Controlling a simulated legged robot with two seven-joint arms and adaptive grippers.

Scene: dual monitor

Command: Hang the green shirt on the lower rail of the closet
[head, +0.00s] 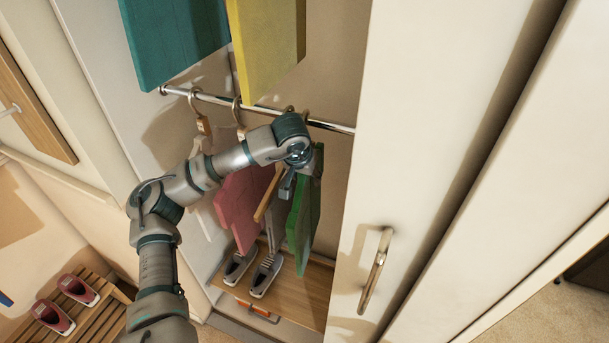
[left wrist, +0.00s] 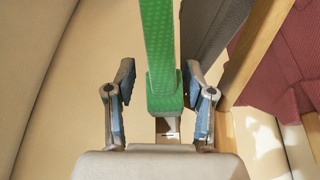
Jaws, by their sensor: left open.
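The green shirt (head: 306,215) hangs below the lower rail (head: 330,126) at the right end of the row in the head view. Its top and hanger are largely hidden behind my left arm, so its hold on the rail cannot be seen clearly. My left gripper (head: 287,184) is beside the upper part of the shirt, just under the rail. In the left wrist view the green shirt (left wrist: 158,45) shows edge-on between the two spread fingers of my left gripper (left wrist: 161,85), with visible gaps on both sides. My right gripper is not in view.
A red shirt (head: 240,203) hangs left of the green one; a grey garment lies between them in the wrist view (left wrist: 215,35). Teal (head: 175,40) and yellow (head: 268,45) shirts hang above. Grey shoes (head: 266,275) stand below. A white door with handle (head: 376,270) bounds the right.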

